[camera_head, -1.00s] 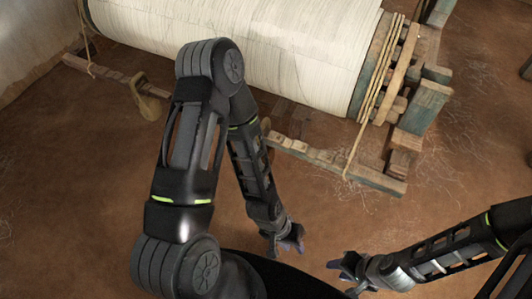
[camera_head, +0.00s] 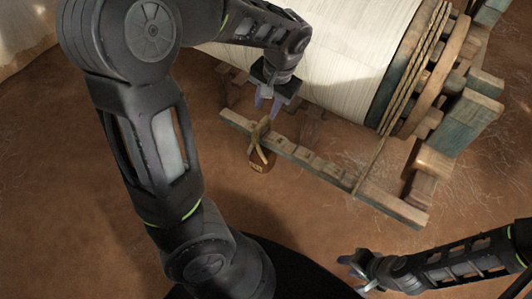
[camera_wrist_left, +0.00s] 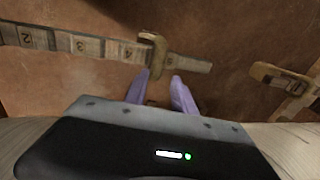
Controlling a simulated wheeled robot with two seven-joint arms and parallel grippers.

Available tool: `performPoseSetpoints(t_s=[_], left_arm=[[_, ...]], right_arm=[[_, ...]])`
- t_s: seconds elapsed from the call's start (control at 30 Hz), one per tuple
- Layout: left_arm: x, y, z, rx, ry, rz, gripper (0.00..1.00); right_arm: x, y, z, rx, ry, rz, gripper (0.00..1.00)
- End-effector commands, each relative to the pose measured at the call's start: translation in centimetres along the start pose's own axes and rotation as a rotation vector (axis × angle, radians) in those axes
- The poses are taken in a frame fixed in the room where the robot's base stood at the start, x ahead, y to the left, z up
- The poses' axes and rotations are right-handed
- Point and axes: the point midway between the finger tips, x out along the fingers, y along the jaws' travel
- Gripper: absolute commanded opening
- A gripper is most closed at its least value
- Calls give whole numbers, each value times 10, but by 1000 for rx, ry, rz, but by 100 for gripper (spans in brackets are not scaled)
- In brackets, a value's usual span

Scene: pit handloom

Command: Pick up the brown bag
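The brown bag (camera_head: 261,164) hangs at the low wooden beam, with a tan strap over the beam and a small pale label below. In the left wrist view a tan loop (camera_wrist_left: 154,50) crosses the numbered beam, just beyond my fingertips. My left gripper (camera_head: 267,108) is open and empty, pointing down a little above and behind the bag in the head view. My right gripper (camera_head: 346,270) is low at the bottom right, empty and apparently open, far from the bag.
The wooden beam (camera_head: 345,183) carries several blocks and runs in front of the white cloth roll (camera_head: 340,60). Wooden loom parts (camera_head: 455,120) stand at the right. The brown floor before the beam is clear.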

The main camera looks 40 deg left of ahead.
Motion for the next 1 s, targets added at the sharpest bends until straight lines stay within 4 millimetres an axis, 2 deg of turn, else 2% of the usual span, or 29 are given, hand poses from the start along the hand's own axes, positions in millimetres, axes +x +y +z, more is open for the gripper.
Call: performPoseSetpoints(t_s=[0.13, 0.37, 0.73, 1.0], left_arm=[[3, 1, 0, 1, -2, 0, 31], [26, 1, 0, 1, -2, 1, 31], [30, 2, 0, 2, -2, 1, 31], [68, 5, 1, 1, -5, 1, 31]], right_arm=[[1, 0, 0, 0, 0, 0, 36], [5, 2, 0, 0, 0, 0, 36], [6, 2, 0, 0, 1, 0, 36], [14, 5, 0, 0, 0, 0, 36]])
